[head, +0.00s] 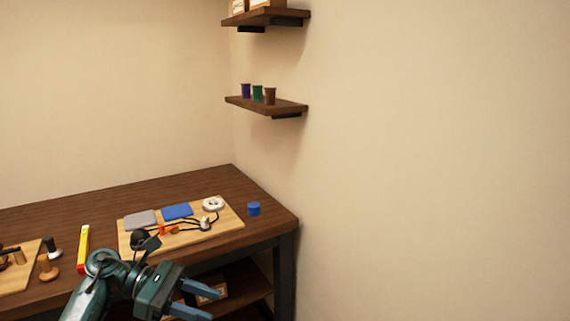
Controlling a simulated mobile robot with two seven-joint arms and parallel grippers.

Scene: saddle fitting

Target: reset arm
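My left arm comes in at the lower left, and its gripper (203,302) hangs in front of the table's front edge. Its two blue fingers point right and are spread apart, with nothing seen between them. My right gripper is not in view. The wooden table (180,185) stands against the walls. On it lies a light wooden board (230,220) with a grey pad (140,218), a blue pad (177,211), a white ring (213,203), an orange piece (168,230) and dark cords. The arm hides part of the front edge.
A blue cylinder (253,208) stands right of the board. A yellow level-like bar (83,250), an orange-brown peg (48,268) and another board (20,275) are at left. A wall shelf (285,106) holds cups. The right side is bare wall.

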